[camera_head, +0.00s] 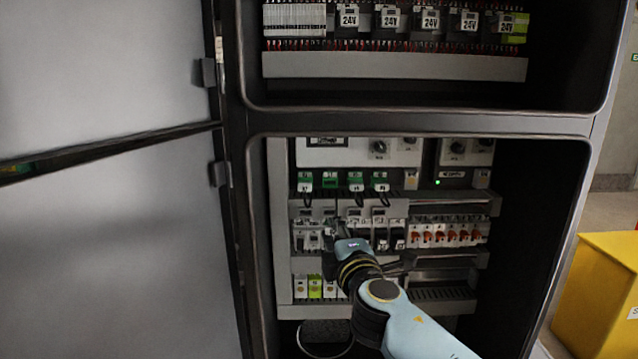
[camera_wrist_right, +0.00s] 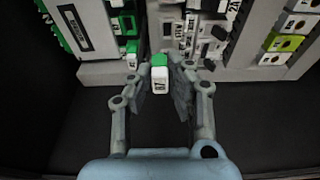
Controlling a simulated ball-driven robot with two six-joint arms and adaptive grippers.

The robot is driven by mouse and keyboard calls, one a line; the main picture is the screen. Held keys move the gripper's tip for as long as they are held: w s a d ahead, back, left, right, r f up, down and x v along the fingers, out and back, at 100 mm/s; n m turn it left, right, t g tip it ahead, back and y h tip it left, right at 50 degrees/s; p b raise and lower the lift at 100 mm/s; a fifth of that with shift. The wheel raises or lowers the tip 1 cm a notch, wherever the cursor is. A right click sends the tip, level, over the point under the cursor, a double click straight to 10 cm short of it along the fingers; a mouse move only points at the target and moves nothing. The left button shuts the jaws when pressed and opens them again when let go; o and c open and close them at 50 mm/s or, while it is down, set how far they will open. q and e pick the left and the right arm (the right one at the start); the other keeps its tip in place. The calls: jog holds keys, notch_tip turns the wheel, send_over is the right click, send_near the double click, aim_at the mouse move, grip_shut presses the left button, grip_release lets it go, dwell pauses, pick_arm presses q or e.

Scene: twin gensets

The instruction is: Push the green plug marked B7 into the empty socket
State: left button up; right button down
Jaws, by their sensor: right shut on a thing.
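The green plug marked B7 (camera_wrist_right: 160,78) has a green end and a white body with the marking on it. In the wrist view it sits between the fingertips of my right gripper (camera_wrist_right: 160,86), which is shut on it. In the head view the right gripper (camera_head: 330,238) is dark and small, in front of the middle device row and below the row of green plugs; the held plug cannot be made out there. In that row, a green place (camera_head: 330,177) shows no white plug body or cable and looks like the empty socket. My left gripper is not in view.
Green plugs with black cables (camera_head: 356,182) stand on both sides of that place. Orange-switched breakers (camera_head: 440,235) are to the right of my arm. The open cabinet door (camera_head: 110,230) is at left. A yellow box (camera_head: 595,295) stands outside at right.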

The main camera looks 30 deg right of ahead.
notch_tip(320, 180, up, 5)
jog(key=p, duration=0.4)
jog(key=shift+w, duration=0.1)
jog(key=shift+w+d, duration=0.2)
jog(key=b+x, duration=0.1)
jog(key=x, duration=0.2)
jog(key=d+b+x, duration=0.1)
jog(key=x, duration=0.1)
jog(key=shift+w+d, duration=0.15)
jog(key=shift+d, duration=0.05)
dwell(0.4)
jog(key=shift+d+b+x, duration=0.25)
jog(key=shift+b+x, duration=0.4)
jog(key=shift+x, duration=0.85)
dwell(2.2)
